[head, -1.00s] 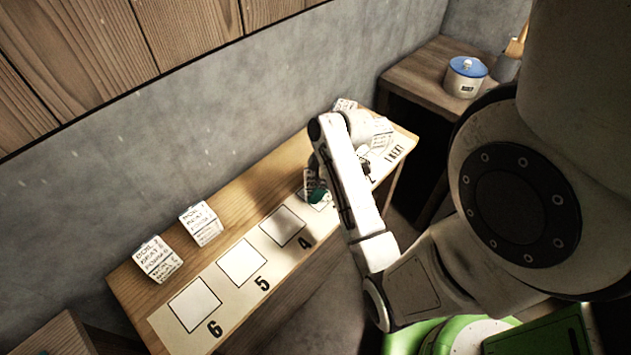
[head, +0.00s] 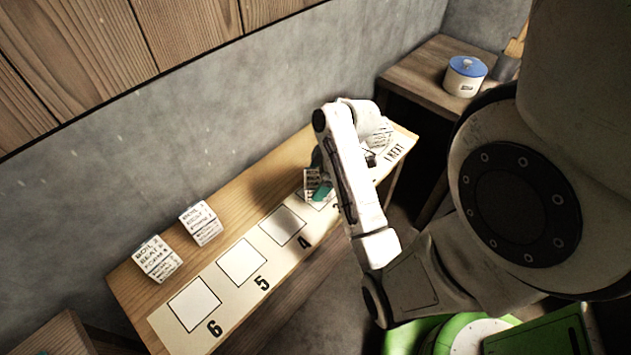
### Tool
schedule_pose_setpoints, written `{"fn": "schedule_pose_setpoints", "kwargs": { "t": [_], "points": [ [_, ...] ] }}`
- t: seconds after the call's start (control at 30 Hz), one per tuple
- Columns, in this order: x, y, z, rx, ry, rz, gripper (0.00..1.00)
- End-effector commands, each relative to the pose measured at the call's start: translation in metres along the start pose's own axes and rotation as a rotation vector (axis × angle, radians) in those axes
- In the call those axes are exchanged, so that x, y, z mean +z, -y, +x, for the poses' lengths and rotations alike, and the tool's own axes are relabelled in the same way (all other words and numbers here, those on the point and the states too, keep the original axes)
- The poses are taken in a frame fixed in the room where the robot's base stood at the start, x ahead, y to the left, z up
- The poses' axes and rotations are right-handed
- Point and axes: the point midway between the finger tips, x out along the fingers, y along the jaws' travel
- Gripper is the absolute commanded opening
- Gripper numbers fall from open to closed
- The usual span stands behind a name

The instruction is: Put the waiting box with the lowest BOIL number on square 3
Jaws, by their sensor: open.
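Two white boxes with printed BOIL labels stand behind the strip at left: a left box (head: 158,259) and a right box (head: 201,223). Their numbers are too small to read surely. Another white box (head: 311,180) is at square 3 (head: 321,203), which is mostly covered. My gripper (head: 320,188) is open at this box, with a teal fingertip beside it; my arm hides the other finger. I cannot tell whether the box touches the square. One more white box (head: 381,136) shows near the strip's far end, partly behind my arm.
Squares 4 (head: 283,226), 5 (head: 241,262) and 6 (head: 194,304) are empty. The bench (head: 130,290) runs along a grey wall. A blue-lidded pot (head: 465,76) stands on a side table (head: 420,68) at the back right.

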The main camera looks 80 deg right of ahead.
Motion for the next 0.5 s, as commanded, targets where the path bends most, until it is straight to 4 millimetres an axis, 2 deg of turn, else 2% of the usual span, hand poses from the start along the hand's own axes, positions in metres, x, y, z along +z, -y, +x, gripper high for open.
{"fn": "schedule_pose_setpoints", "kwargs": {
  "t": [0.2,0.5],
  "points": [
    [-0.003,-0.001,-0.056,0.004,-0.001,0.001,1.0],
    [-0.002,0.0,-0.087,0.0,0.0,0.001,1.0]
  ]
}}
